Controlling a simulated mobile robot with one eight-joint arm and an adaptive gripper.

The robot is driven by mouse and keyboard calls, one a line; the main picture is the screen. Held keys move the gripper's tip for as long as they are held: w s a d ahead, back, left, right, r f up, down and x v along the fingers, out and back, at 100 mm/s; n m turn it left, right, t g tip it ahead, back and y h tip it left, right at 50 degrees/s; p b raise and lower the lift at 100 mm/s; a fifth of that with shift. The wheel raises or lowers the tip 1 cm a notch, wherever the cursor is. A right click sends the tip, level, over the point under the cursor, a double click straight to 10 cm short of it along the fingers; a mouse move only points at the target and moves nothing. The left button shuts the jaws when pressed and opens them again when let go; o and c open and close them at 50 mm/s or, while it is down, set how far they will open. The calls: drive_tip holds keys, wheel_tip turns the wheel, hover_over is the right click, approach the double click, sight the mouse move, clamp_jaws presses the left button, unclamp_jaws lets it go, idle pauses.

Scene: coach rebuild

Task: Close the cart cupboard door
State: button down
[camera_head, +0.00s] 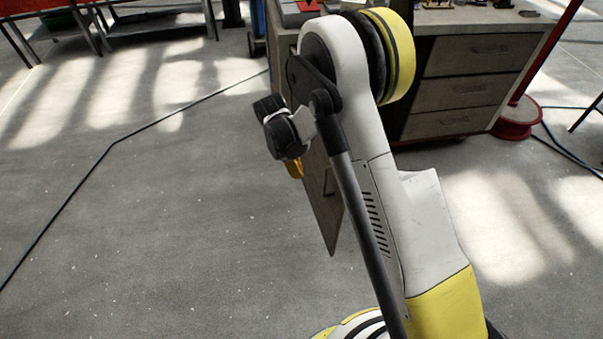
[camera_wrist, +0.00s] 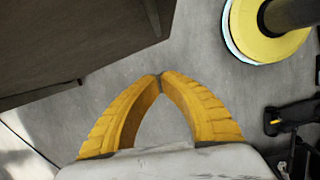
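The cart (camera_head: 465,85) stands at the top right in the head view, with several drawers. Its cupboard door (camera_head: 324,212) is a grey panel that stands open, swung out towards me, with a small handle on its face. My arm hides part of the door and its hinge side. My gripper (camera_head: 294,169) is just left of the door in the head view; whether it touches the door I cannot tell. In the wrist view the yellow fingers (camera_wrist: 160,78) meet at the tips with nothing between them. A dark grey panel (camera_wrist: 70,40) fills the upper left there.
The concrete floor (camera_head: 150,230) is clear to the left and front, apart from a thin dark cable (camera_head: 113,142). Benches (camera_head: 150,25) stand at the back left.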

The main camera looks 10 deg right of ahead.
drive_tip(key=d+f+b, duration=0.4)
drive_tip(key=d+f, duration=0.1)
drive_tip(key=f, duration=0.1)
drive_tip(key=shift+s+d+f, duration=0.25)
drive_tip(key=shift+d+f, duration=0.1)
drive_tip(key=shift+f, duration=0.05)
